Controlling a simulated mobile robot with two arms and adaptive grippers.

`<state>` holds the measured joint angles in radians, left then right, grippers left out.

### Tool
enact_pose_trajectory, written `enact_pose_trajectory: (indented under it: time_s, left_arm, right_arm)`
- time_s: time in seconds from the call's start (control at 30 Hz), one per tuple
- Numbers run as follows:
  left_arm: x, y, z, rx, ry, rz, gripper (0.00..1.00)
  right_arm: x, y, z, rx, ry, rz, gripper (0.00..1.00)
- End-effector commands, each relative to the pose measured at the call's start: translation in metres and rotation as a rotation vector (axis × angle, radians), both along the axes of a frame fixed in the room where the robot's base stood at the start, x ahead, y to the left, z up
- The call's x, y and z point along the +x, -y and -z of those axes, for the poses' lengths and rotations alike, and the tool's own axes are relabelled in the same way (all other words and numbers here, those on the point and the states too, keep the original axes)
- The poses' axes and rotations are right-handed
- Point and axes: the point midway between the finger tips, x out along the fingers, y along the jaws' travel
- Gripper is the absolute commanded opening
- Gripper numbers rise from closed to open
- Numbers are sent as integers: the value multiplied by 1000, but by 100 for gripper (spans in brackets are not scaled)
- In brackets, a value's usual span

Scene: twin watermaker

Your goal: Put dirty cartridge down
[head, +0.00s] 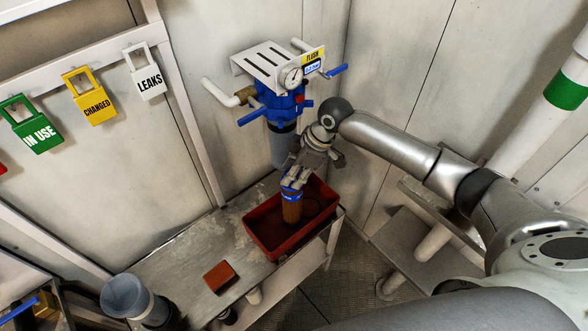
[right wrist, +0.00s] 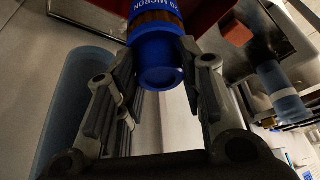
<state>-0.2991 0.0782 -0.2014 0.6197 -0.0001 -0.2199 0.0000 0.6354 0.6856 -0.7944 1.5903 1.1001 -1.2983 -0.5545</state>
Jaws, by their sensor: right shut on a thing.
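The dirty cartridge (head: 291,208) has a brown body and a blue end. My right gripper (head: 295,178) is shut on its blue upper end and holds it roughly upright over the red tray (head: 262,252). In the head view its lower end shows inside the tray's outline; I cannot tell whether it touches the tray floor. In the right wrist view the blue cartridge end (right wrist: 160,62) with white lettering sits between the fingers of the right gripper (right wrist: 160,75). My left gripper is not in view.
The tray stands on a metal bench (head: 185,262) near its right end. A blue filter housing (head: 283,100) with a gauge and valves hangs on the wall behind. A red-brown block (head: 219,277) and a grey-blue cup (head: 125,297) are on the left. Tags hang upper left.

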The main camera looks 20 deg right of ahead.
Motion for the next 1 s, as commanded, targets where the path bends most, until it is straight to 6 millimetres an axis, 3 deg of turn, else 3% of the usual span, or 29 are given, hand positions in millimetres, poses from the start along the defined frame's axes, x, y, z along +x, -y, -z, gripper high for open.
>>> enact_pose_trajectory:
  time_s: [0.27, 0.3, 0.47, 0.77, 1.0]
  left_arm:
    - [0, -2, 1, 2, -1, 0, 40]
    - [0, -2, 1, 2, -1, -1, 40]
    - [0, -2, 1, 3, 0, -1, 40]
    - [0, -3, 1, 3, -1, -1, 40]
    - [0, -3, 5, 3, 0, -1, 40]
  right_arm:
    - [0, 0, 2, 1, 0, 0, 15]
    - [0, 0, 3, 0, -1, 0, 38]
    - [0, 0, 3, 0, -1, 0, 57]
    - [0, 0, 2, 0, 0, 0, 57]
    - [-3, 10, -24, 0, 3, 0, 57]
